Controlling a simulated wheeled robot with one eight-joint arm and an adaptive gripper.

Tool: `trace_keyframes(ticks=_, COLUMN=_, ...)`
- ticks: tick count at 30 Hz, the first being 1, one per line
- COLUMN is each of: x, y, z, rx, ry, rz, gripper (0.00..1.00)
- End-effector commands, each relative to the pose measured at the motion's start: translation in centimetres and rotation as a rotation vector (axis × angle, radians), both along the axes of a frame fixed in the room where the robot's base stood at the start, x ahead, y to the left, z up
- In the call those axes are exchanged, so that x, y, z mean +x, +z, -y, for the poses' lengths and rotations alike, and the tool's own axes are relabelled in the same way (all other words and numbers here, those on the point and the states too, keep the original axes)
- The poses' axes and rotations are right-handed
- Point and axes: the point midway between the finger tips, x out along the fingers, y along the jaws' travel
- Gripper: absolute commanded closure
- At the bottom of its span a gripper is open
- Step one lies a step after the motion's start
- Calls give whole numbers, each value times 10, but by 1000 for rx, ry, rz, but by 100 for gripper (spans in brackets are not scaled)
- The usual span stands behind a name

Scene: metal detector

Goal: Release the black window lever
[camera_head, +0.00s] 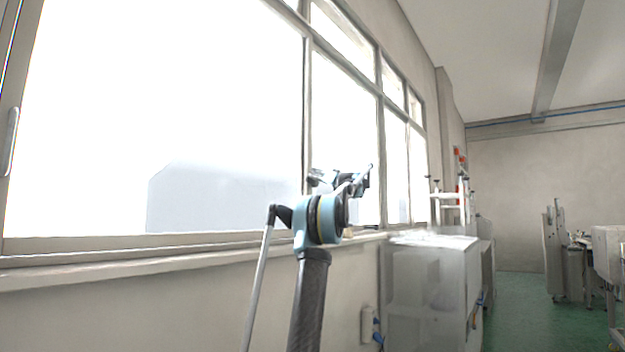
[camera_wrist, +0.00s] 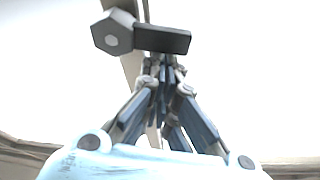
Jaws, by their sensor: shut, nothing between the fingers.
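The black window lever (camera_wrist: 162,39) shows in the wrist view at top centre. Its hexagonal hub is on the left and its flat bar points right. It sits in front of the pale window frame post (camera_wrist: 131,58). My gripper (camera_wrist: 165,64) is shut and empty, with its fingertips just below the bar in that view. I cannot tell if they touch the lever. In the head view my gripper (camera_head: 367,174) is small, at the window beyond my arm, and I cannot make out the lever there.
The large bright window (camera_head: 170,120) fills the left of the head view, with a sill (camera_head: 130,268) below it. A grey cabinet (camera_head: 430,290) stands against the wall at right. Green floor (camera_head: 520,310) is open between it and the equipment at far right.

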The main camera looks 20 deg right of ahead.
Motion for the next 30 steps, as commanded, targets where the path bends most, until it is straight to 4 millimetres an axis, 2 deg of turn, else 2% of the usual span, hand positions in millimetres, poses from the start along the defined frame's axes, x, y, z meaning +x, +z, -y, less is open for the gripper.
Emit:
trace_keyframes(ticks=8, x=1, y=7, z=0, rx=-1, ry=1, rz=0, gripper=100)
trace_keyframes(ticks=19, x=7, y=39, z=-2, rx=0, ry=8, rz=-1, gripper=100)
trace_keyframes(ticks=30, x=-38, y=20, z=19, rx=-1, ry=10, rz=-1, gripper=100)
